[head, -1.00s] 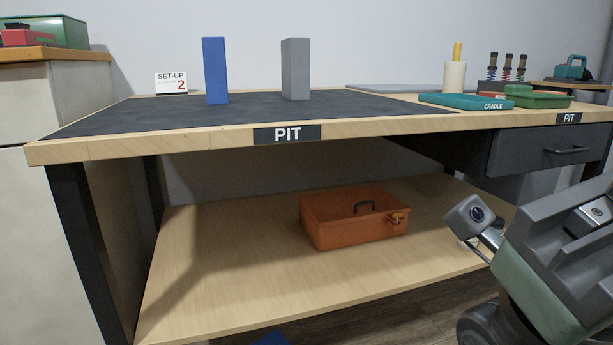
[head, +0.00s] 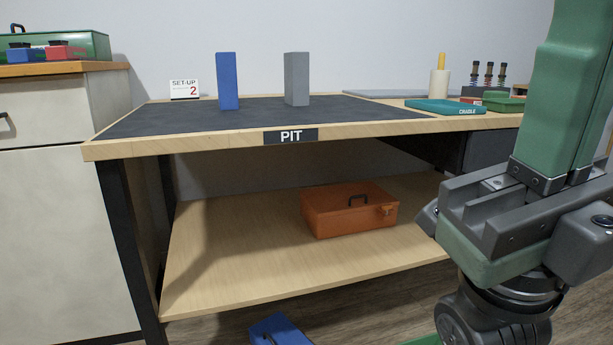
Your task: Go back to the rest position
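My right gripper (head: 572,90) is large and close at the right of the head view. Its dark grey rail and green housing sit on a dark wrist, and its green fingers point up and run out of the top of the picture. Their tips are cut off, so I cannot tell whether it is open or shut. Nothing is visibly held in it. My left gripper is not in view.
The pit bench (head: 210,143) carries a blue block (head: 228,82), a grey block (head: 297,80) and a teal cradle (head: 445,107). An orange toolbox (head: 350,210) is on its lower shelf. A blue object (head: 280,331) is low in front. A cabinet (head: 60,200) stands left.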

